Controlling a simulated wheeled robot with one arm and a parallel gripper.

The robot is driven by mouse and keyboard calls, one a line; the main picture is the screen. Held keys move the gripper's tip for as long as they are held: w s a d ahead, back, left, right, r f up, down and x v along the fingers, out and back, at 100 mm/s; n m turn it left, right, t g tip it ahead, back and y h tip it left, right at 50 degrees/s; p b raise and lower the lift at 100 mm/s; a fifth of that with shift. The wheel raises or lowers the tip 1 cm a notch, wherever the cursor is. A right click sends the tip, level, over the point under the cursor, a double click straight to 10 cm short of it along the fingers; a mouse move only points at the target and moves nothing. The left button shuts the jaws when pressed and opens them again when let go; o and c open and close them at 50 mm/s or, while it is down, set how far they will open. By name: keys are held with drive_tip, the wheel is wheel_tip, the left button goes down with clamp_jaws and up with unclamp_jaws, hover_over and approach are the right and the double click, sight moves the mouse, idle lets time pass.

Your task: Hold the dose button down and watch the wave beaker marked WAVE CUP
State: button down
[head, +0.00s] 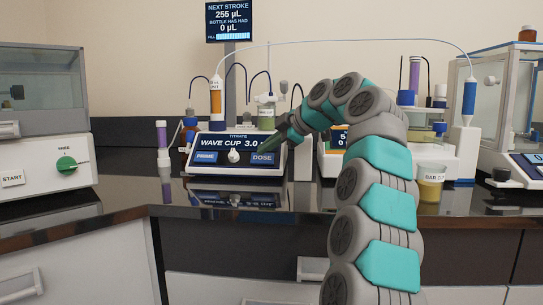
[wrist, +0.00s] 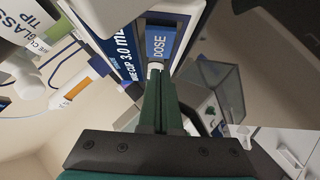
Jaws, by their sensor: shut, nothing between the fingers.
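The dosing unit (head: 205,170) stands on the dark bench, its front panel reading WAVE CUP 3.0. The blue DOSE button (head: 264,158) is right of a white knob (head: 234,155); the button also shows in the wrist view (wrist: 160,45). My gripper (head: 257,149) is shut and empty, its dark green fingertips close to the panel beside the button. In the wrist view the tips (wrist: 156,76) are just below the DOSE label; contact or pressing cannot be told. A small cup with greenish contents (head: 265,117) stands behind the panel; I cannot read its mark as WAVE CUP.
A display (head: 229,20) reads NEXT STROKE 255 µL, BOTTLE HAS HAD 0 µL. A blue PRIME button (head: 206,158) is left of the knob. A yellow-filled cup (head: 430,185) stands right of my arm. A START machine (head: 40,160) is at left, a glass-walled balance (head: 490,110) at right.

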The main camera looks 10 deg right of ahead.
drive_tip(key=p+v, duration=0.1)
drive_tip(key=v, duration=0.9)
drive_tip(key=shift+s+r, duration=0.25)
drive_tip(key=shift+r, duration=0.1)
